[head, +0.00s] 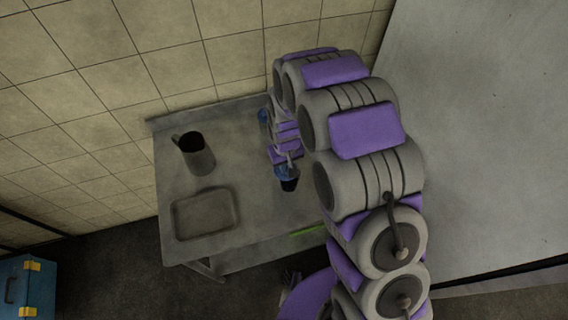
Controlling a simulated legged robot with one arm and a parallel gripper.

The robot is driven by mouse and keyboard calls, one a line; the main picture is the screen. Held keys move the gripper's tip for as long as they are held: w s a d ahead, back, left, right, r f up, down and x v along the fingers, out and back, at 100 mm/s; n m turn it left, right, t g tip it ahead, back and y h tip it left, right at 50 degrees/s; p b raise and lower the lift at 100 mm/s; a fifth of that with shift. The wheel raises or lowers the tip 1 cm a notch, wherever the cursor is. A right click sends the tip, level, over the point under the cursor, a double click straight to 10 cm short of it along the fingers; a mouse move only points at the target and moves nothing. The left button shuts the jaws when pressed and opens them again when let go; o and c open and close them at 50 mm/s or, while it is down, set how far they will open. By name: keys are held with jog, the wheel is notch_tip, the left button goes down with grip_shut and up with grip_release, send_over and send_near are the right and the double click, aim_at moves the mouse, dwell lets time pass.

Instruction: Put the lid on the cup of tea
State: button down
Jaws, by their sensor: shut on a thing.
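My gripper (289,160) reaches down over the right part of the grey table. It is shut on a small blue thing (287,172) at its fingertips. Below the blue part is a dark cup-like body (289,184). I cannot tell whether the blue part is a lid resting on a cup, held just above it, or the top of the cup itself. Another small blue object (264,116) shows behind, partly hidden by my arm. It is too small to tell what it is. The tea inside a cup is not visible.
The grey table (235,180) stands against a tiled wall. A dark metal jug (197,158) and a shallow rectangular tray (207,213) are on its left side. A blue toolbox (25,285) is on the floor at lower left. A large grey panel (490,120) is at right.

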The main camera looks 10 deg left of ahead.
jog(key=shift+d+r, duration=0.2)
jog(key=shift+d, duration=0.85)
jog(key=shift+d, duration=0.35)
jog(key=shift+a+f, duration=0.2)
jog(key=shift+a, duration=0.65)
dwell(0.3)
jog(key=c, duration=0.6)
grip_release()
jog(key=shift+c, duration=0.2)
